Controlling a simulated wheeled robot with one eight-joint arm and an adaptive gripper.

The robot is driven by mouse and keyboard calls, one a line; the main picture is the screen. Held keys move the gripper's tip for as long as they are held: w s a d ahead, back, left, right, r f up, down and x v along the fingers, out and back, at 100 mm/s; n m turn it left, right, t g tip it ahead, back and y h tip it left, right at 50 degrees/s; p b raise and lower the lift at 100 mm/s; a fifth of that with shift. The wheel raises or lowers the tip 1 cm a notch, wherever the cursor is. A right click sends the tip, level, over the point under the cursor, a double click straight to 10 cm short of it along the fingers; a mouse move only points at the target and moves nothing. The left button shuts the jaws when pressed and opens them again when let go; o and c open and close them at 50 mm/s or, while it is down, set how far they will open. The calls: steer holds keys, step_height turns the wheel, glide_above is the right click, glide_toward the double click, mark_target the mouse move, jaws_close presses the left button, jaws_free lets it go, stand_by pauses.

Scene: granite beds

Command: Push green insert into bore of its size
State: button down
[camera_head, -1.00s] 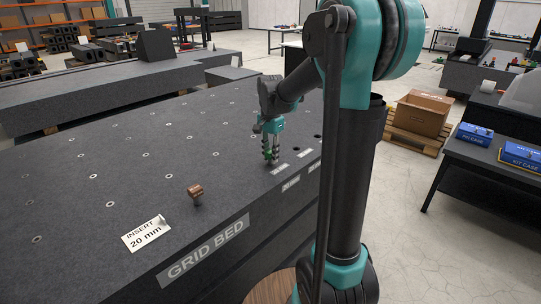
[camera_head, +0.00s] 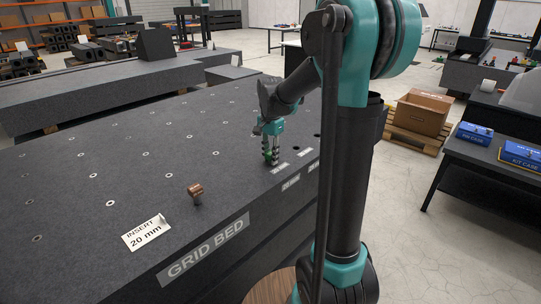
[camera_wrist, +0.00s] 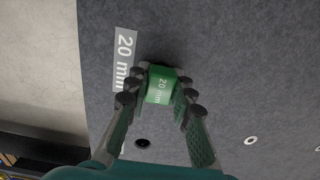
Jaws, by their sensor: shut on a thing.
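My gripper (camera_head: 270,157) is low over the front right part of the granite bed (camera_head: 130,150). It is shut on the green insert (camera_wrist: 161,86), which is marked 20 mm in the wrist view. One fingertip pair is on each side of the insert. A dark shadowed spot lies just beyond the insert, beside a 20 mm label (camera_wrist: 124,60) on the bed. Whether a bore opens under the insert is hidden. A dark open bore (camera_wrist: 142,143) shows nearer the wrist, between the fingers.
A copper-brown piece (camera_head: 195,193) stands on the bed near an INSERT 20 mm card (camera_head: 146,233). Small light-rimmed holes dot the bed. A dark side table with blue cases (camera_head: 521,155) stands at the right, and an open cardboard box (camera_head: 421,113) sits on a pallet.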

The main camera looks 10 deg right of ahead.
steer(key=shift+f, duration=0.2)
steer(key=shift+r, duration=0.15)
steer(key=shift+r, duration=0.45)
steer(key=shift+f, duration=0.6)
stand_by(0.9)
steer(key=shift+r, duration=0.15)
steer(key=shift+r, duration=0.45)
